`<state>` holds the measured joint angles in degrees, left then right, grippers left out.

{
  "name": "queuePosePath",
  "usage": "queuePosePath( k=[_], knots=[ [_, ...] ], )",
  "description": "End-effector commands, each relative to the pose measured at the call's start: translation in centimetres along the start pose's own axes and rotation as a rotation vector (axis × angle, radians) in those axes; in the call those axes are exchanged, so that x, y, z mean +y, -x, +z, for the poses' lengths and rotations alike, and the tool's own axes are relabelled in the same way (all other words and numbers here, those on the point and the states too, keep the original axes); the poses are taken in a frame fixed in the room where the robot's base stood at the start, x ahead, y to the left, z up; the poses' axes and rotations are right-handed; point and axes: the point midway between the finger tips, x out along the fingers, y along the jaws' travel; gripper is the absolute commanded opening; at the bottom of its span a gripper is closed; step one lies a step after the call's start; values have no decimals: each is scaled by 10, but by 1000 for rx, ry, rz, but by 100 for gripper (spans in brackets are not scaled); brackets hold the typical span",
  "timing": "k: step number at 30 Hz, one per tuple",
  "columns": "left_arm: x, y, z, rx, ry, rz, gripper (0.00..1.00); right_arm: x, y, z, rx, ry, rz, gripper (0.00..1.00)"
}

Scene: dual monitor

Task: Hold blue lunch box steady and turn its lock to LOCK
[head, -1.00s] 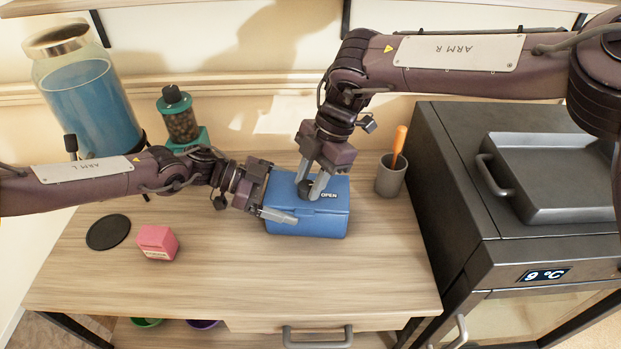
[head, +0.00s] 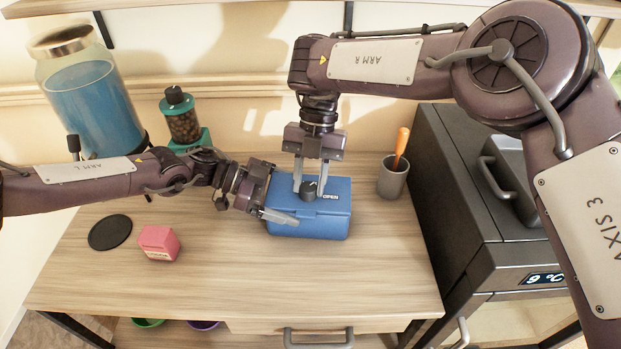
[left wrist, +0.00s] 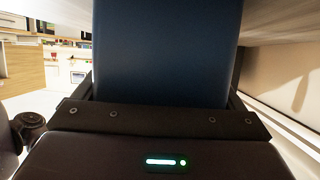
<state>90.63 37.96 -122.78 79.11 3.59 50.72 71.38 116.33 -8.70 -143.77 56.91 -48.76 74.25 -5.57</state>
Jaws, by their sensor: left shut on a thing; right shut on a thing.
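The blue lunch box (head: 335,222) sits upright on the wooden table. A dark round lock knob (head: 308,191) is on its lid, and a label beside it reads OPEN. My left gripper (head: 268,200) is shut on the box's left end; in the left wrist view the blue box (left wrist: 165,55) fills the space between the fingers. My right gripper (head: 310,186) points down from above, its two fingers shut on the lock knob. The label's LOCK side, if any, is not visible.
A grey cup (head: 392,178) with an orange-handled tool stands right of the box. A pink box (head: 158,243) and a black disc (head: 110,232) lie at left. A dark appliance (head: 450,190) borders the table's right.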

Motion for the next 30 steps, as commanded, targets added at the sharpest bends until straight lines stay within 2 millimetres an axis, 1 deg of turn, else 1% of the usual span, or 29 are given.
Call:
queuePosePath(
  k=[7,19,20,24,30],
  knots=[
    [0,0,0,1,0,2,54,0,0,0,2,45,-19,8],
    [0,0,-1,1,0,2,54,0,0,0,3,49,-21,8],
    [0,0,-1,1,0,2,54,0,0,0,3,49,-20,34],
    [0,0,-1,1,0,2,54,0,0,0,3,48,-20,52],
    [0,0,-1,1,0,2,54,0,0,0,3,48,-20,53]
  ],
)
